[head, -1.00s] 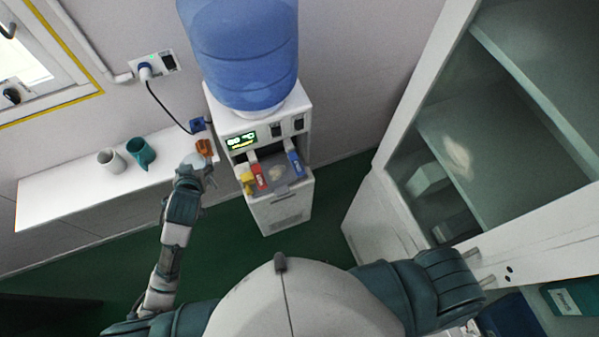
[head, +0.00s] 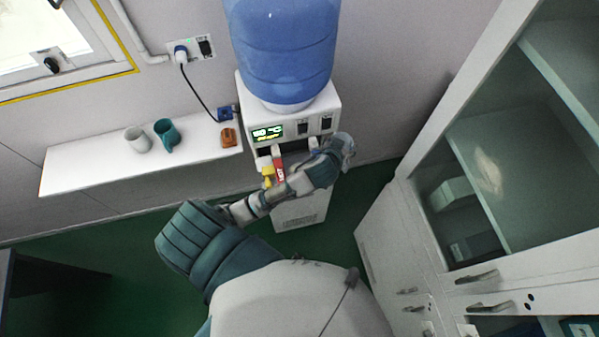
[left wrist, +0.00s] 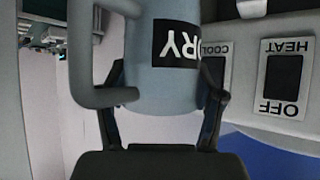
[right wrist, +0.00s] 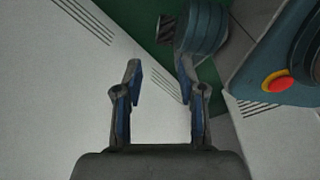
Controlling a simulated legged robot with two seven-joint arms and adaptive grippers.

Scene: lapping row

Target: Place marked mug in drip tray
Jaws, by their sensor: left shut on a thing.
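My left gripper (head: 338,152) is shut on a grey-blue mug (left wrist: 165,92) in front of the white water dispenser (head: 291,218). In the left wrist view the mug sits between the fingers, its handle at the left and a black label ending in "RY" on its side. The dispenser's HEAT and COOL switches show upside down beside it. My left arm covers the drip tray in the head view. My right gripper (right wrist: 160,85) is open and empty in the right wrist view.
A glass-door cabinet (head: 440,262) stands at right.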

